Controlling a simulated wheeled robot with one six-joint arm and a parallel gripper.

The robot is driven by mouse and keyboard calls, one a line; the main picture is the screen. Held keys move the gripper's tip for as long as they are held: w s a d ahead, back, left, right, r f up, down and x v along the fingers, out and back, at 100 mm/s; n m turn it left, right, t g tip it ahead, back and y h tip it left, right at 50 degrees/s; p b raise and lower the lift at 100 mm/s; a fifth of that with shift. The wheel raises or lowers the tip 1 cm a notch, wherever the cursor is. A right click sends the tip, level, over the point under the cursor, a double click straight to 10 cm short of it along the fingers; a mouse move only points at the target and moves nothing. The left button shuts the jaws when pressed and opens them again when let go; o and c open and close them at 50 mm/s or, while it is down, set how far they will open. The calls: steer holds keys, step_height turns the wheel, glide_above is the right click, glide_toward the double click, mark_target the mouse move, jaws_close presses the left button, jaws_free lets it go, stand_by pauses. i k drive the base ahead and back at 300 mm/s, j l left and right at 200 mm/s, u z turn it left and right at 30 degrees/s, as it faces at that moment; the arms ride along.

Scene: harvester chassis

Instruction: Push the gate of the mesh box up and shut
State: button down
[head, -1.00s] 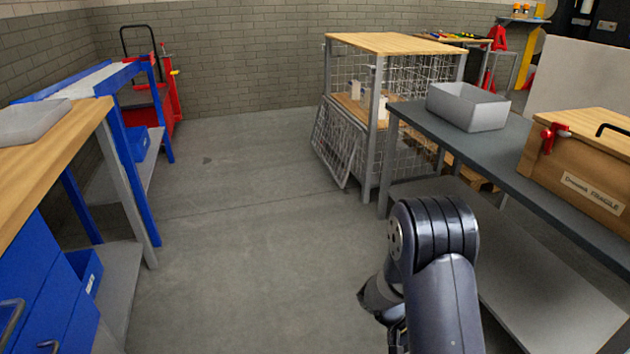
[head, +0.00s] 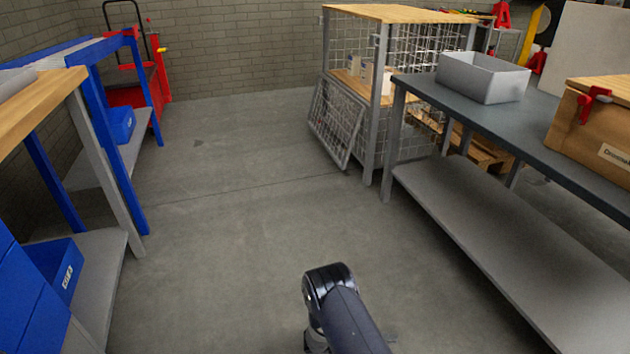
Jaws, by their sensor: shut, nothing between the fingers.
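The mesh box (head: 378,100) is a grey metal frame with wire mesh sides and a wooden top, standing ahead and right of centre. Its gate (head: 337,121), a grey-framed mesh panel, hangs down at the front-left side, tilted outward with its lower edge near the floor. The upper half of that side is open. Pale items stand on a wooden shelf inside. My arm shows at the bottom centre, well short of the box, with floor between them. My gripper is not visible in this view.
A grey workbench (head: 440,113) with a lower shelf runs along the right, close beside the box. It holds a grey bin (head: 483,77) and a wooden crate (head: 597,125). Blue-framed benches stand on the left, with a red trolley (head: 135,92) behind. The middle floor is clear.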

mark_target(344, 156)
steer(key=i+j+u, duration=0.2)
steer(key=i+u, duration=0.15)
steer(key=i, duration=0.45)
steer(key=i+u, duration=0.3)
steer(key=i, duration=0.5)
steer(key=i+l+u, duration=0.2)
steer(key=i, duration=1.5)
steer(key=i+j, duration=0.1)
steer(key=i, duration=1.55)
steer(key=i+z, duration=0.4)
steer(key=i+j+z, duration=0.35)
steer(key=i, duration=0.25)
steer(key=i+j+z, duration=0.25)
steer(key=i+z, duration=0.4)
steer(key=z, duration=0.15)
steer(key=i+j+z, duration=0.15)
steer(key=z, duration=0.25)
steer(key=i+j+z, duration=0.45)
steer(key=z, duration=0.3)
steer(key=i+j, duration=0.05)
